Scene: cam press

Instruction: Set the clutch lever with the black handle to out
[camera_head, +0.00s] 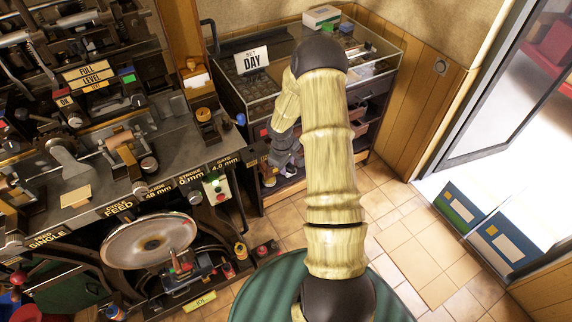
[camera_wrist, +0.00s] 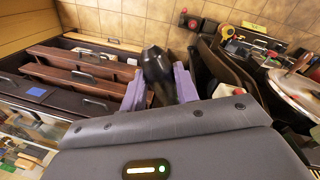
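A black, rounded handle (camera_wrist: 156,66) stands between the two purple fingers of my gripper (camera_wrist: 160,88) in the wrist view. The fingers flank it closely on its left and right; whether both press on it I cannot tell. The lever's shaft and pivot are hidden behind the gripper body. In the head view my gripper (camera_head: 281,160) hangs beside the right end of the press (camera_head: 180,130), and I cannot make out the black handle there.
A glass-topped cabinet (camera_head: 385,62) with drawers and a "SET DAY" sign (camera_head: 251,60) stands behind my arm. A green round surface (camera_head: 262,292) lies in front.

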